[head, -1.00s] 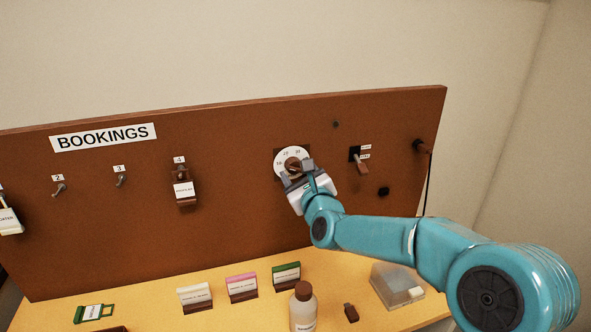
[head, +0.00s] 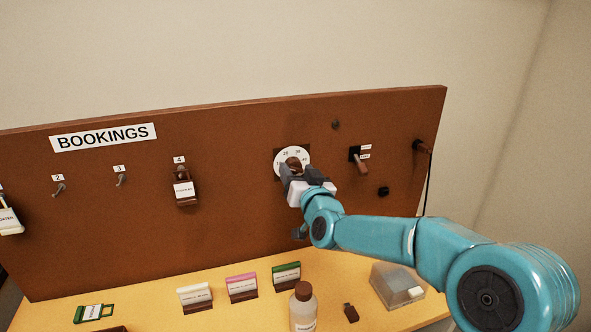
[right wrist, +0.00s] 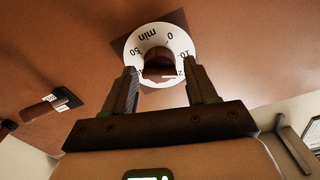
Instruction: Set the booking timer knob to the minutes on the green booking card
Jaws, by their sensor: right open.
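The booking timer knob (head: 293,165) is brown and sits on a round white dial (head: 279,158) on the brown board. The right wrist view shows the knob (right wrist: 158,61) with a pale mark low on it and dial (right wrist: 143,34) numbers around it; which number the mark meets is unclear. My right gripper (head: 297,175) is in front of the dial, open; its fingers (right wrist: 165,88) lie on either side of the knob's lower part, with gaps. The green booking card (head: 286,267) stands in a brown holder on the table; its print is too small to read. My left gripper is out of view.
A white card (head: 194,293) and a pink card (head: 241,281) stand beside the green one. A bottle (head: 303,310), a clear box (head: 397,285) and a green-framed tag (head: 94,312) are on the table. A switch (head: 360,163) is right of the dial.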

